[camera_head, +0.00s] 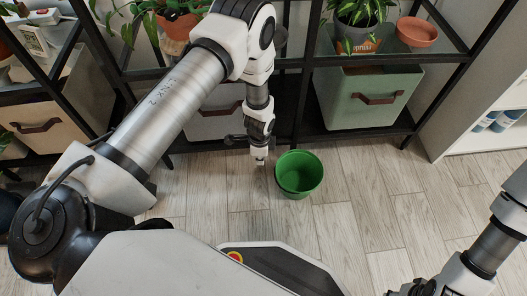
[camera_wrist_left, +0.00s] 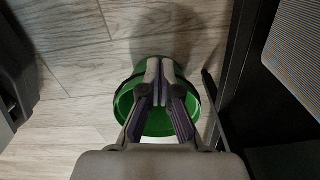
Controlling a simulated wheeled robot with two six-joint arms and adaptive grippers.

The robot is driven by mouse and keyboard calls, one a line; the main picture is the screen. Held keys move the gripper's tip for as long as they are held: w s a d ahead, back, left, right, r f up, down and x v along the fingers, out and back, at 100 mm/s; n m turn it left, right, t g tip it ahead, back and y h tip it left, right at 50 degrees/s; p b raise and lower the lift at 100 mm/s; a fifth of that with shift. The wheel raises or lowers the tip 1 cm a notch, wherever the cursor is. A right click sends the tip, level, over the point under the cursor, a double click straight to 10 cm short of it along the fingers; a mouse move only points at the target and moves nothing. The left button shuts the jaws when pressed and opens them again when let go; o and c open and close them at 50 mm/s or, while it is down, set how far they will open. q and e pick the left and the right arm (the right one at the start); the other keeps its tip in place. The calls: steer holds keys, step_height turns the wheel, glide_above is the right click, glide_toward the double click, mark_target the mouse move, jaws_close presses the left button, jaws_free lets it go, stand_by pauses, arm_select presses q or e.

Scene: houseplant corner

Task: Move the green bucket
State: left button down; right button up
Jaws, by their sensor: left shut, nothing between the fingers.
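The green bucket (camera_head: 314,180) stands upright on the wooden floor in front of the black shelf, open at the top and seemingly empty. My left gripper (camera_head: 260,161) points down just left of the bucket in the head view. In the left wrist view the shut fingers (camera_wrist_left: 160,68) overlap the bucket (camera_wrist_left: 124,100), hiding part of its rim and inside. The fingers hold nothing. I cannot tell from these views how far above the rim the tips are. My right arm shows only at the lower right corner of the head view; its fingertips are out of frame.
The black shelf (camera_head: 437,58) stands close behind the bucket, with a sage storage bin (camera_head: 340,100), potted plants and a terracotta saucer (camera_head: 417,33). A white cabinet (camera_head: 457,125) stands at the right. The floor (camera_head: 385,190) right of the bucket is clear.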

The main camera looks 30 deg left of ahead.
arm_select(q)
steer(key=w+d+f+b, duration=0.1)
steer(key=d+f+b, duration=0.2)
steer(key=f, duration=0.3)
steer(key=shift+w+d+f+b, duration=0.15)
steer(key=shift+w+d+b, duration=0.15)
steer(key=shift+b, duration=0.5)
arm_select(e)
step_height(320, 180, down, 6)
steer(key=shift+r, duration=0.25)
